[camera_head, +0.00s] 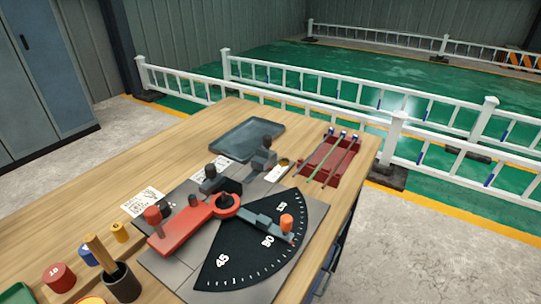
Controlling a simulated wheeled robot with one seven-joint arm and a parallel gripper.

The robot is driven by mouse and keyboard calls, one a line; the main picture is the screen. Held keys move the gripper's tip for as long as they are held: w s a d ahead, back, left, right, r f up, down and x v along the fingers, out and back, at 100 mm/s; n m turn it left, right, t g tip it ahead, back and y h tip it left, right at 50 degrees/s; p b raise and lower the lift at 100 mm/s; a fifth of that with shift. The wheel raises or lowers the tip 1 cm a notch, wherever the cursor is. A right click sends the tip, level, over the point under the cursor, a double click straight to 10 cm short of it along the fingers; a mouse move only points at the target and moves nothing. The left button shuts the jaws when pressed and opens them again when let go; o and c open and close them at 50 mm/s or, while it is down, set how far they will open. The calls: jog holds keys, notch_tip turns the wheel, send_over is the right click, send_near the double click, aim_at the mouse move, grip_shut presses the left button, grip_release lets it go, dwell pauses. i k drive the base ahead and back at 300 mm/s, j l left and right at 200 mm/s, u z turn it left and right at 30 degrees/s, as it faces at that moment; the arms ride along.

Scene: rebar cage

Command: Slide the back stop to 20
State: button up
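A rebar bender stands on a grey base plate (170,262) on the wooden bench. It has a red lever arm (182,232) with a red knob and a black fan-shaped dial (250,258) marked 45, 90 and a third number. A grey bar with an orange knob (287,221) lies across the dial. Behind the pivot are two dark-knobbed blocks (264,158) near a small white plate (279,173). I cannot tell for sure which part is the back stop, and no mark of 20 is readable. My gripper is not in view.
A red rack (327,162) holds several thin bars at the right edge. A dark tray (247,139) lies at the back. Printed sheets (143,203) lie at the left. Round coloured weights (59,277) and a dark cup (122,282) stand front left. White railings (300,87) stand beyond the bench.

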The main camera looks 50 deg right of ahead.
aim_at(264, 158)
jog(key=k+l+z, duration=0.2)
jog(key=z, duration=0.3)
jog(key=k+l+z, duration=0.15)
jog(key=l+z, duration=0.15)
jog(key=z, duration=0.2)
